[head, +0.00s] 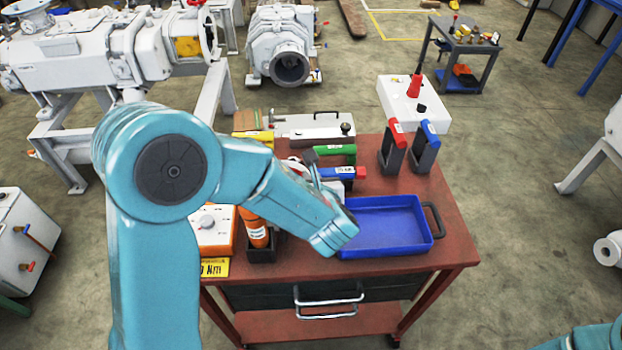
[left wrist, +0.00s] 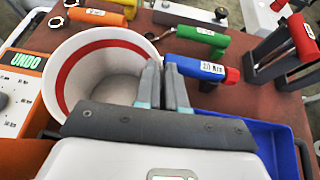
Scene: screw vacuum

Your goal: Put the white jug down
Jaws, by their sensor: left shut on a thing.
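The white jug (left wrist: 88,75) has a red band inside its rim. It fills the left of the left wrist view, with its open mouth facing the camera. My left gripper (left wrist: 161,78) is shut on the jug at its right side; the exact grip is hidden. In the head view my left arm hides most of the jug, and only a little of the gripper shows. I cannot tell whether the jug's base touches the red table (head: 440,210). My right gripper is not in view.
An empty blue tray (head: 388,222) lies at the table's front right. Green (head: 335,150) and blue-handled (head: 342,173) tools lie behind the tray. Red (head: 393,152) and blue (head: 424,147) handled tools stand in holders.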

